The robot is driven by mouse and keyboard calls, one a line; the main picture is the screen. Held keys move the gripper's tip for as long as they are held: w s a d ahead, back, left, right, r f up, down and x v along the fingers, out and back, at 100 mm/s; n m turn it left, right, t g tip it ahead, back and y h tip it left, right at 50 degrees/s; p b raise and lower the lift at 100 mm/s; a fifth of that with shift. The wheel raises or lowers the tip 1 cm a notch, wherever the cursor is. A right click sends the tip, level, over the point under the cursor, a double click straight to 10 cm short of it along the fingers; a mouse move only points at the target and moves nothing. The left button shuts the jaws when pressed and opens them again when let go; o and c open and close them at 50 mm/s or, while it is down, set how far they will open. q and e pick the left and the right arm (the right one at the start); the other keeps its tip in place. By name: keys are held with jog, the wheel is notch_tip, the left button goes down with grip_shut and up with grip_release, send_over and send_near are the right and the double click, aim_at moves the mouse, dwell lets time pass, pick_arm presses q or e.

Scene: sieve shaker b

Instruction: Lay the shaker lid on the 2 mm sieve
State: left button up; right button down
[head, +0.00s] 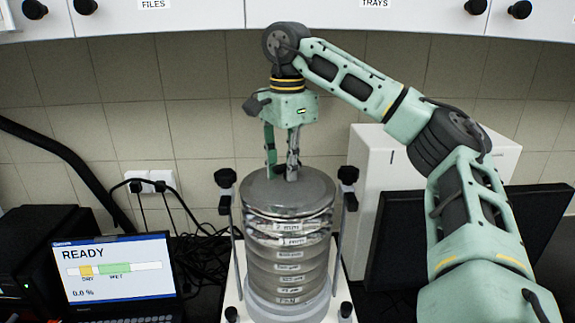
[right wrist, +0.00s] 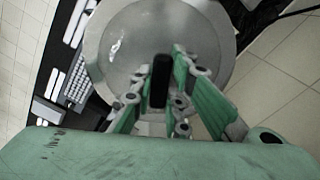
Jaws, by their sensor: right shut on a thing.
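The shaker lid (head: 313,188) is a round grey metal disc at the top of the sieve stack. In the right wrist view the lid (right wrist: 205,40) has a dark upright knob (right wrist: 160,82) at its middle. My right gripper (head: 281,174) points down over the lid and is shut on this knob, which its fingers largely hide in the head view. The 2 mm sieve (head: 287,227) is the top labelled ring, directly below the lid. The lid looks about level and centred over it; I cannot tell whether they touch all round. My left gripper is not in view.
More labelled sieves (head: 289,268) are stacked below, between two clamp rods with black knobs (head: 348,174). A laptop (head: 115,272) reading READY stands left. A white box (head: 375,150) and a dark screen (head: 395,240) stand right. Cables lie behind the stack.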

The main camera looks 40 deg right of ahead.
jog(key=shift+f, duration=0.2)
jog(key=c, duration=1.6)
grip_release()
jog(key=shift+r+p, duration=0.4)
jog(key=shift+r, duration=3.1)
